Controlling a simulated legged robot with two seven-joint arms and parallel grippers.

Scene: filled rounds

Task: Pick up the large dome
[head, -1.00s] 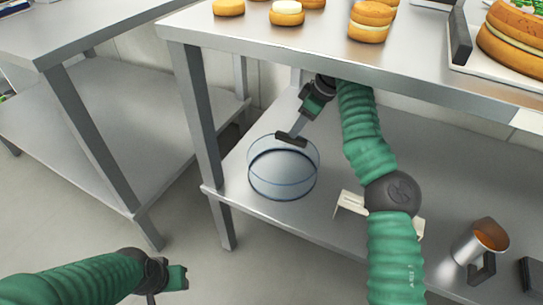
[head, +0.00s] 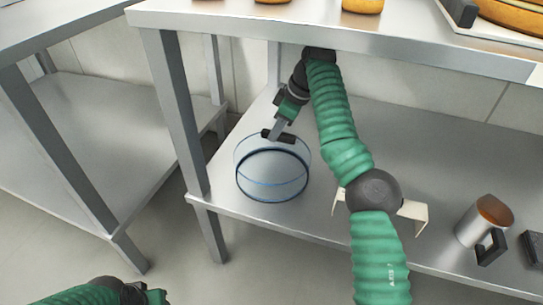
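The large dome (head: 272,185) is clear and glass-like, with thin blue-grey rims, and sits on the lower steel shelf near its left end. A short dark bar, which looks like its handle, shows at its top. My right gripper (head: 277,134) reaches down to this bar from behind, its finger meeting it. I cannot tell whether the fingers are closed on it. My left gripper (head: 152,297) is at the bottom edge, away from the dome and largely cut off.
The lower shelf (head: 310,215) has a table leg (head: 178,115) left of the dome. A cream bracket-like piece (head: 413,212) lies behind my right arm. The upper tabletop (head: 230,17) holds buns and a tray above the arm.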

